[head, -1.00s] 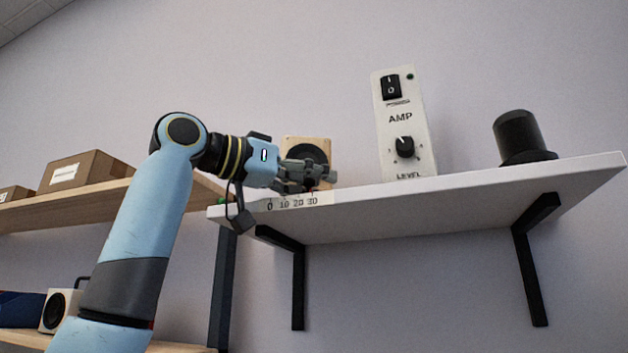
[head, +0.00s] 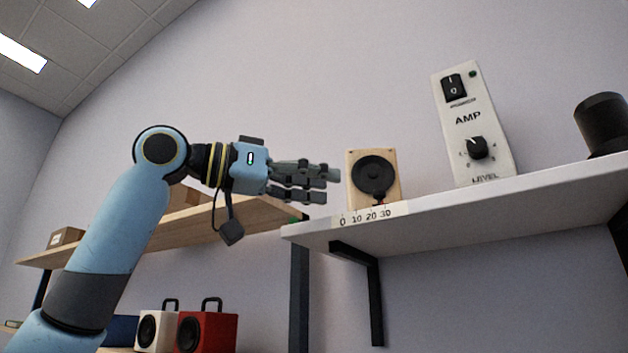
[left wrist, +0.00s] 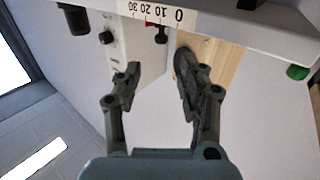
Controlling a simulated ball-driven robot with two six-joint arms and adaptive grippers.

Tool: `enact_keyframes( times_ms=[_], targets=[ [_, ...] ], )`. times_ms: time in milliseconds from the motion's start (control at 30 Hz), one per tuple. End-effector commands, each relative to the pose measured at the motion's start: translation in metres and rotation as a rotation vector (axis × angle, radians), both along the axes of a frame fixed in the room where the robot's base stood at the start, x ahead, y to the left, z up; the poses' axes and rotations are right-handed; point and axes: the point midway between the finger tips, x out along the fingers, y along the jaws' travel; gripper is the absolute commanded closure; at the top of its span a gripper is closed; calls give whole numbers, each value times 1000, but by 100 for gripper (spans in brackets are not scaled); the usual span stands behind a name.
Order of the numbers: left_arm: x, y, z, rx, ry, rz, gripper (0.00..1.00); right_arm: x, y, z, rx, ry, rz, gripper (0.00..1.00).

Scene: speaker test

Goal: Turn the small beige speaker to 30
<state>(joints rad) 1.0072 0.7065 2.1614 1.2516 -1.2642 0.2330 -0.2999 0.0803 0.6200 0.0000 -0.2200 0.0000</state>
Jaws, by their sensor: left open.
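The small beige speaker (head: 392,172) with a round black cone stands on the left end of the white shelf. A scale strip (head: 365,216) marked 0, 10, 20, 30 runs along the shelf edge below it. A small red pointer (head: 381,203) shows at the speaker's foot; it looks near 30 in the head view but between 10 and 20 in the left wrist view. My left gripper (head: 330,186) is open and empty, just left of the speaker. In the left wrist view the open fingers (left wrist: 160,88) have the speaker's wooden side (left wrist: 222,58) behind the right finger.
A white amp panel (head: 472,125) with a switch and knob stands right of the speaker. A black cylinder (head: 604,122) stands at the far right. A wooden shelf (head: 165,239) lies behind my left arm. Red (head: 208,332) and white (head: 157,331) speakers stand below.

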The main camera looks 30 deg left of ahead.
Motion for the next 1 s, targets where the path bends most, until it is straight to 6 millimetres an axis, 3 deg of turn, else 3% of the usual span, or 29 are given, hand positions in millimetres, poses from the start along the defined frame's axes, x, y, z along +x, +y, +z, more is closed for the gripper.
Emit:
enact_keyframes(
  times_ms=[367, 533, 667, 767, 800, 900, 1000],
  targets=[
    [-4, 3, 0, 0, 1, -1, 60, 0, 0, 0, 0, 0, 0, 60],
    [-5, 2, 11, -17, -52, -7, 79, 0, 0, 0, 0, 0, 0, 60],
    [0, 23, 63, -94, -309, 88, 96, 0, 1, 0, 1, 0, 0, 60],
    [-8, 60, 124, -138, -655, 250, 100, 0, 1, 0, 1, 0, 0, 60],
    [-20, 75, 148, -135, -813, 319, 100, 0, 1, 1, 1, 0, 0, 60],
    [-62, 97, 192, -64, -1217, 480, 100, 0, 1, 4, 1, 0, 0, 60],
    [-111, 93, 211, 107, -1620, 597, 100, 0, 1, 7, 1, -1, -1, 60]
  ],
)
